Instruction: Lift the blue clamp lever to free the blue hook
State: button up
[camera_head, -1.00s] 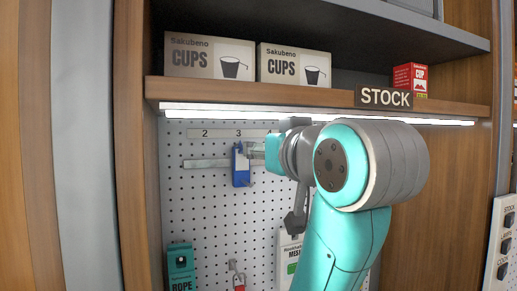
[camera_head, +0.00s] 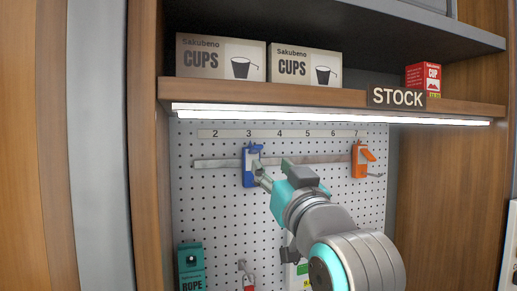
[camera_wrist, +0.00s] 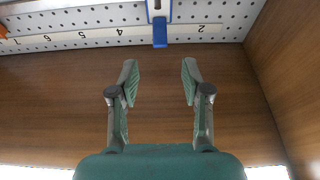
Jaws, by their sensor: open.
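The blue hook (camera_head: 248,172) hangs on the metal rail under number 3 on the pegboard. Its blue clamp lever (camera_head: 256,148) juts out from the top of the hook, to the right in the head view. In the wrist view the blue lever (camera_wrist: 160,34) sticks out toward me, centred beyond my fingertips, with part of the hook's body cut off at the top edge. My gripper (camera_head: 261,173) is just right of the hook in the head view. In the wrist view my gripper (camera_wrist: 160,78) is open and empty, its two fingers well apart and clear of the lever.
An orange hook (camera_head: 360,160) hangs on the same rail (camera_head: 305,159) near number 7. The wooden shelf (camera_head: 290,91) with cup boxes (camera_head: 222,59) and a light strip overhangs the pegboard. A teal rope package (camera_head: 190,270) hangs low at left. A wooden side wall (camera_wrist: 290,70) is close.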

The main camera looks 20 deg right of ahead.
aim_at(258, 149)
jog(key=shift+t, duration=0.4)
jog(key=x, duration=1)
jog(key=shift+w+f, duration=0.15)
jog(key=shift+w, duration=0.05)
grip_shut()
